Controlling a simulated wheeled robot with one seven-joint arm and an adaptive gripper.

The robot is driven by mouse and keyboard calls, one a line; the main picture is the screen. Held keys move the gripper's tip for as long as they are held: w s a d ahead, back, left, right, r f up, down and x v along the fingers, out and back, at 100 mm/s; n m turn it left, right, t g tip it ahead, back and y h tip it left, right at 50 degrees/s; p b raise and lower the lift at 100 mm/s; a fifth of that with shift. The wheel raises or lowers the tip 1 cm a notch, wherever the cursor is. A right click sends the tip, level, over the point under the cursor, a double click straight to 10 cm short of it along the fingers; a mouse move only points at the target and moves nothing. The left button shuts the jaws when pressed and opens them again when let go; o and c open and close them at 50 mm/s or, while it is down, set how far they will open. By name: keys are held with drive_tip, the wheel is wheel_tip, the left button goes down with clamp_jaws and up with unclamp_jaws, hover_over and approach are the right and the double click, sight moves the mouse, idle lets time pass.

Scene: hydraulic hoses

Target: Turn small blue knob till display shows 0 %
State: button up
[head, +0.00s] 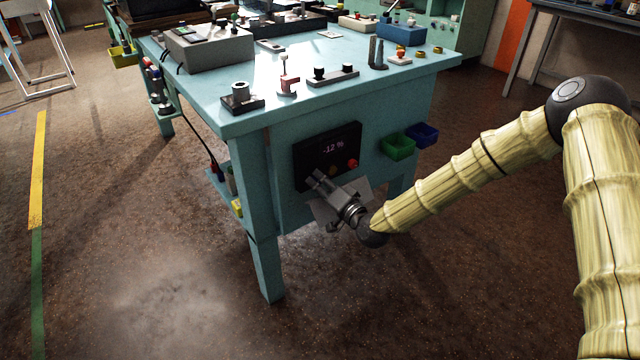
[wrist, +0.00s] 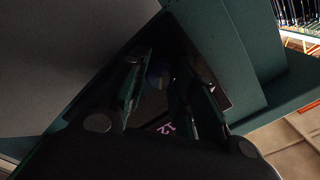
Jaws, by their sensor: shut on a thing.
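The dark control panel (head: 311,157) is on the side of the teal workbench. Its display (head: 333,147) reads -12 %. Part of this reading, a "12", shows turned over in the wrist view (wrist: 164,129). My gripper (head: 314,178) is at the panel's lower left. In the dark wrist view, the small blue knob (wrist: 156,76) shows faintly between the fingers of my gripper (wrist: 157,85), which is shut on it. In the head view the gripper hides the knob.
A red button (head: 352,164) is on the panel, right of my gripper. Green (head: 397,147) and blue (head: 423,134) bins hang farther right on the bench. The bench top (head: 330,100) holds several fittings. The floor in front is clear.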

drive_tip(key=n, duration=0.3)
drive_tip(key=shift+n, duration=0.4)
drive_tip(key=shift+s+a+n, duration=0.1)
drive_tip(key=shift+n, duration=5.3)
drive_tip(key=o, duration=0.8)
drive_tip(key=shift+c, duration=0.2)
